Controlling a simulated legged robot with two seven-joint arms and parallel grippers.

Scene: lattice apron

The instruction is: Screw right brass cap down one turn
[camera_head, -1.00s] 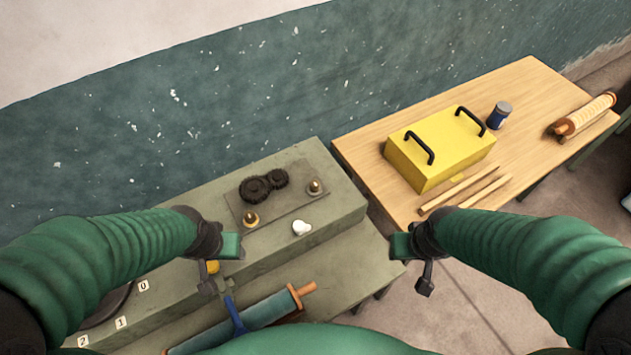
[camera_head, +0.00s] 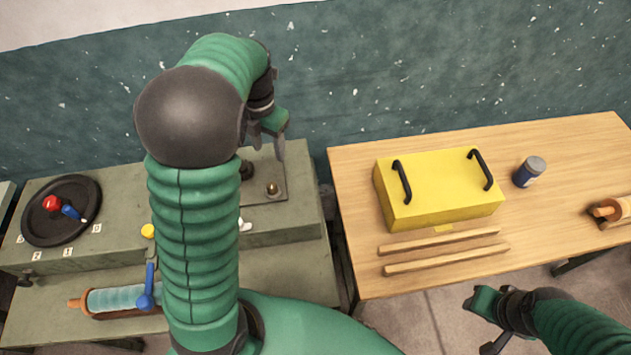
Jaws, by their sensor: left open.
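The right brass cap (camera_head: 272,188) stands upright on the grey plate (camera_head: 262,197) at the right end of the green bench. My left gripper (camera_head: 268,140) is open and empty. It shows just above the cap in the picture, pointing down, with no visible contact. My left arm covers the left part of the plate and hides the other brass cap and most of the dark gears (camera_head: 246,170). My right gripper (camera_head: 487,322) is at the lower right over the floor, in front of the wooden table, and whether its jaws are open is unclear.
The wooden table (camera_head: 345,185) holds a yellow box (camera_head: 440,205), two sticks (camera_head: 440,243) and a blue jar (camera_head: 529,172).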

